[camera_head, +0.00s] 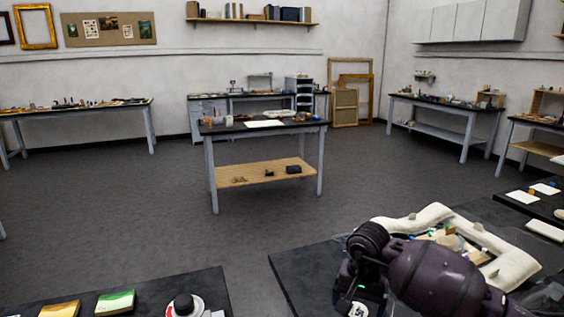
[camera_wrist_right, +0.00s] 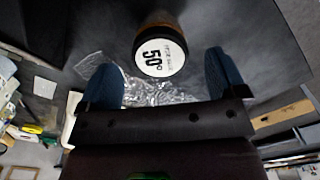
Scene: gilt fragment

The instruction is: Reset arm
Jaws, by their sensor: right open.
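My right arm comes in from the lower right in the head view, dark purple, with its gripper (camera_head: 362,284) low over the black table (camera_head: 300,272). In the right wrist view the two blue fingers of the right gripper (camera_wrist_right: 161,62) stand wide apart. A dark jar with a white lid label reading 50 (camera_wrist_right: 160,56) lies in line with the gap between the fingers. Nothing is visibly clamped, and I cannot tell how far the jar is from the fingertips. My left gripper does not show in either view.
A cream ornate frame fragment (camera_head: 512,258) lies beside my right arm. Clear crumpled film (camera_wrist_right: 160,92) lies near the jar.

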